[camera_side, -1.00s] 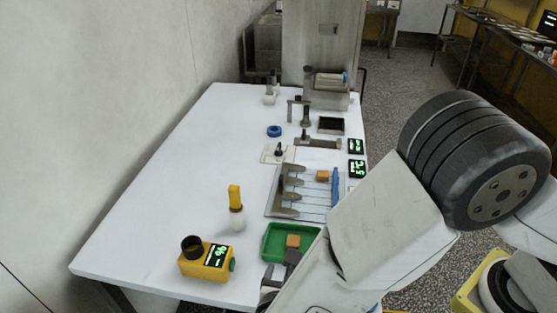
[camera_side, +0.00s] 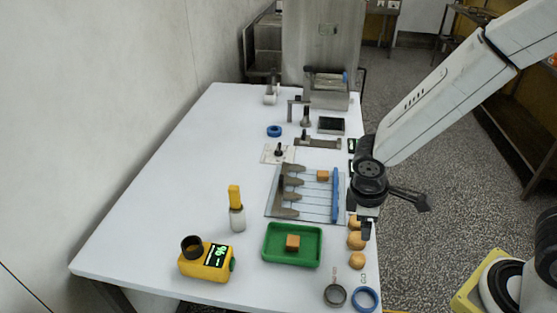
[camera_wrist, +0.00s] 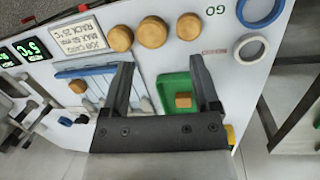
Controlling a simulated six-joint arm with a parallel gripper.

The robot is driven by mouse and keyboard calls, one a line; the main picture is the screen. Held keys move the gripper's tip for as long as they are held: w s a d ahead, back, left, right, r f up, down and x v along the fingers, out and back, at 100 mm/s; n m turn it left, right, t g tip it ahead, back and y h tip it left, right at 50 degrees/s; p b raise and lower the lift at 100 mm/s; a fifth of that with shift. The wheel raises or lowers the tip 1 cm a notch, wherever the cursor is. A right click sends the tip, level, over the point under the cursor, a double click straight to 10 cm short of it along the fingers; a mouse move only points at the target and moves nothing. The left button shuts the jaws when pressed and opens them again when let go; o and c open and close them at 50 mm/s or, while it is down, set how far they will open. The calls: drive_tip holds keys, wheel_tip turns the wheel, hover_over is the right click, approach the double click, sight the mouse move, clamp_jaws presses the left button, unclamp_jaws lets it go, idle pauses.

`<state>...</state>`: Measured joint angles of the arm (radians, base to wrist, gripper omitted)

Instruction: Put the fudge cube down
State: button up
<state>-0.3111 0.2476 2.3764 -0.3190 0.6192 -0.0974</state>
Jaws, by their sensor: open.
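A tan fudge cube (camera_side: 292,242) sits flat in the green tray (camera_side: 313,262) at the front of the table; in the wrist view the cube (camera_wrist: 183,100) is inside the tray (camera_wrist: 172,83). Another tan cube (camera_side: 322,175) lies on the wire mesh rack (camera_side: 310,207) and shows in the wrist view (camera_wrist: 77,86). My gripper (camera_wrist: 161,75) is open with nothing between its fingers. In the side view it hangs at the table's right edge, above and to the right of the tray, apart from both cubes.
Several round tan pieces (camera_side: 356,241) line the right edge, with a grey ring (camera_side: 335,295) and a blue ring (camera_side: 365,299) in front. A yellow device (camera_side: 206,261) and a yellow-topped bottle (camera_side: 236,208) stand left of the tray. The table's left side is clear.

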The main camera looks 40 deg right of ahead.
drive_tip(key=d+r+m+t+y, duration=0.2)
drive_tip(key=d+r+m, duration=0.1)
drive_tip(key=d+m, duration=0.2)
drive_tip(key=m, duration=0.2)
drive_tip(key=shift+d+m+t, duration=0.35)
drive_tip(key=shift+m+t, duration=0.05)
idle(0.7)
